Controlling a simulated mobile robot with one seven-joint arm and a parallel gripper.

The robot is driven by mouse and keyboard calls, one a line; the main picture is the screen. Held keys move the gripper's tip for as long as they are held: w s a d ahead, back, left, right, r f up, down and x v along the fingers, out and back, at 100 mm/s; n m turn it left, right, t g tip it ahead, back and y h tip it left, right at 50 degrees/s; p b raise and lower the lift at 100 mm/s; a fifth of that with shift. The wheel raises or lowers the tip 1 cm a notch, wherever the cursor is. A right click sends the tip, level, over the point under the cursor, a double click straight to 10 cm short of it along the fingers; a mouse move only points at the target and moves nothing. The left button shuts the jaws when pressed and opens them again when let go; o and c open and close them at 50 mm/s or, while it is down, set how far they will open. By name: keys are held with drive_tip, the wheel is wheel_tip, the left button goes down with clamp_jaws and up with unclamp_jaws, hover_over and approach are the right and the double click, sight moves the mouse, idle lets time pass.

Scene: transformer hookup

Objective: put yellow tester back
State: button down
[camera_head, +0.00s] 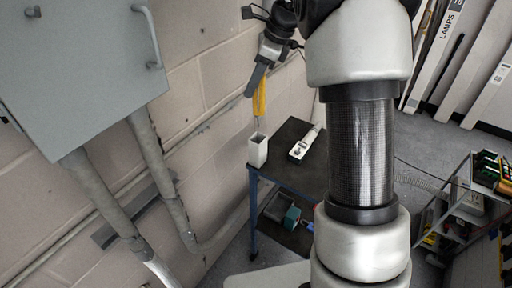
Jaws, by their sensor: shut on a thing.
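The yellow tester (259,97) is upright, with a thin dark tip pointing down. My gripper (256,80) is shut on its upper part, close to the brick wall. The tester hangs over a white, open-topped square holder (258,150) on the left corner of a dark table (299,176). Its tip is at or just above the holder's opening; I cannot tell whether it is inside. The gripper's fingers hide part of the tester's top.
A white and black device (305,144) lies on the table, right of the holder. A grey wall cabinet (84,62) and conduits (160,170) are at left. Bins (281,209) sit on the lower shelf. A cluttered cart (468,205) stands at right.

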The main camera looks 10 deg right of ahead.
wheel_tip(320, 180, down, 10)
drive_tip(key=shift+r+b, duration=0.15)
drive_tip(key=shift+b, duration=0.2)
drive_tip(key=c, duration=1.6)
unclamp_jaws()
drive_tip(key=shift+a, duration=0.1)
drive_tip(key=shift+o, duration=0.2)
drive_tip(key=shift+r, duration=0.1)
